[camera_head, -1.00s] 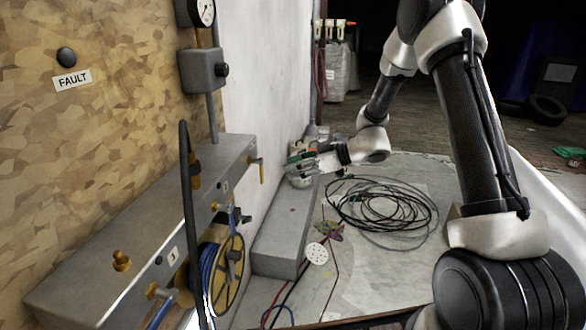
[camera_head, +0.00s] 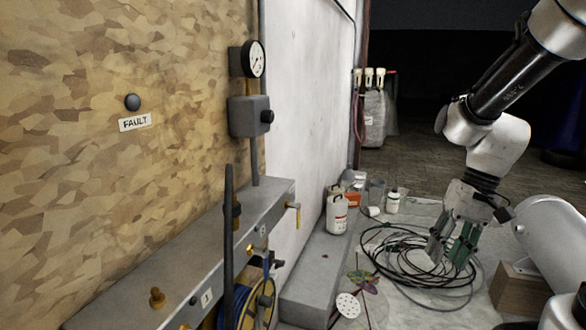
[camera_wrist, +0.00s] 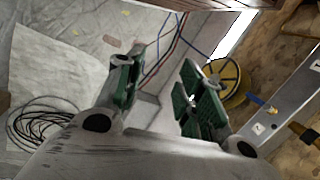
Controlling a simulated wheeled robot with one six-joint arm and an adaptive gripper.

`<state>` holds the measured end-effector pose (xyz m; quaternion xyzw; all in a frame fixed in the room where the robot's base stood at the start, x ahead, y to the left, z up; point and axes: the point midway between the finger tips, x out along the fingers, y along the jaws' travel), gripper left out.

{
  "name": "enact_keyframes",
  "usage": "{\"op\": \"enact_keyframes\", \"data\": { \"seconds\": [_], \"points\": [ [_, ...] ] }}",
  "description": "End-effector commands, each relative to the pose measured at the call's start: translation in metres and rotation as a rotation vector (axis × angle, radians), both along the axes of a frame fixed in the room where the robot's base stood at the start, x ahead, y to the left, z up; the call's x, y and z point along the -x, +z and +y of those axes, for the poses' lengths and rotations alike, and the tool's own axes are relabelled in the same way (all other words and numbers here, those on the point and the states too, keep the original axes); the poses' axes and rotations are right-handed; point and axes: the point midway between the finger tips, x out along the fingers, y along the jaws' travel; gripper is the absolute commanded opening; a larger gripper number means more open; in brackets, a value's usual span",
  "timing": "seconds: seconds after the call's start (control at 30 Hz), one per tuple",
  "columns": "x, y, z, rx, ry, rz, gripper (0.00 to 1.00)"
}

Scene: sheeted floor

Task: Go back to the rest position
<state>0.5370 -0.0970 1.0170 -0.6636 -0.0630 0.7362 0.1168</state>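My gripper (camera_head: 453,250) hangs at the right of the head view with its fingers pointing down, in front of the coiled black cable (camera_head: 412,262) in the picture. Its green-padded fingers are spread with nothing between them. In the wrist view my gripper (camera_wrist: 160,95) also shows its two fingers wide apart and empty. The cable coil (camera_wrist: 38,122) lies at the left of that view, apart from the fingers.
A grey bench (camera_head: 312,275) runs along the wall, with a white bottle (camera_head: 337,215) at its far end. A panel with brass valves (camera_head: 157,297) and a gauge (camera_head: 257,59) stands left. A wooden block (camera_head: 516,290) is at right. Small containers (camera_head: 392,202) stand behind.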

Motion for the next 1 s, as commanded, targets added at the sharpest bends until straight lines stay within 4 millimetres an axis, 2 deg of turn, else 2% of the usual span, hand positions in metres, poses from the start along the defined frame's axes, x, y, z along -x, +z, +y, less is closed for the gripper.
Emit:
{"op": "enact_keyframes", "data": {
  "seconds": [0.1,0.23,0.4,0.5,0.67,1.0],
  "points": [
    [0.027,0.031,-0.027,0.128,-0.024,-0.099,0.38],
    [0.052,0.058,-0.049,0.230,0.013,-0.230,0.38],
    [0.073,0.085,-0.054,0.269,0.028,-0.381,0.38],
    [0.076,0.097,-0.053,0.268,0.024,-0.443,0.38],
    [0.078,0.104,-0.052,0.267,0.024,-0.477,0.38],
    [0.078,0.104,-0.052,0.266,0.025,-0.475,0.38]
  ]
}}
